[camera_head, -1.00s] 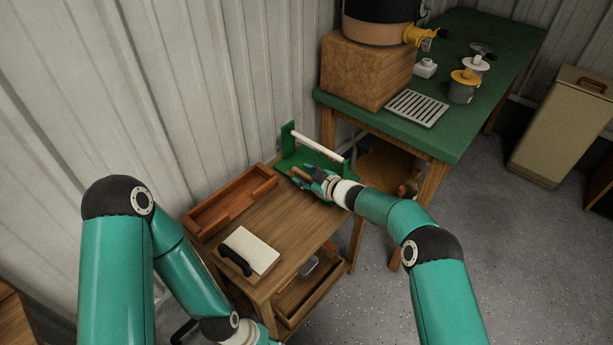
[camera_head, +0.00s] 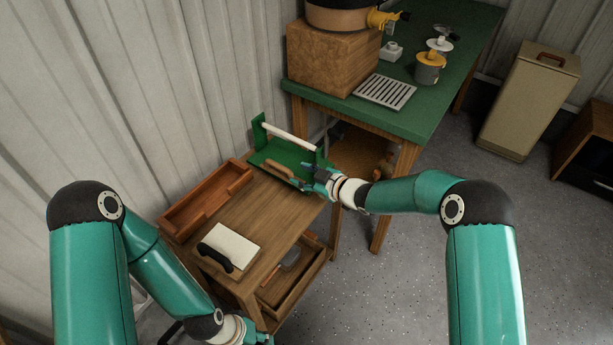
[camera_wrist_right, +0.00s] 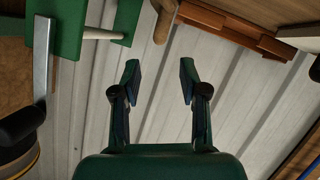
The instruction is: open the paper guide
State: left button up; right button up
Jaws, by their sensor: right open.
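A green stand (camera_head: 262,132) with a white rod (camera_head: 288,137) sits at the far end of the small wooden table. It appears to be the paper guide. A wooden bar (camera_head: 281,171) lies along its front side. The right wrist view shows part of the green stand (camera_wrist_right: 68,28), its white rod (camera_wrist_right: 102,34) and a wooden bar end (camera_wrist_right: 165,20). My right gripper (camera_head: 307,175) is open and empty, just right of the bar in the head view. The wrist view shows its fingers (camera_wrist_right: 159,80) apart. My left gripper (camera_head: 262,339) is low at the picture's bottom edge, its fingers mostly cut off.
A reddish wooden tray (camera_head: 206,203) and a white block with a black handle (camera_head: 232,247) lie on the small table. The green-topped table (camera_head: 440,95) stands behind, close to the stand.

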jog(key=shift+s+d+r, duration=0.25)
jog(key=shift+s+d, duration=0.2)
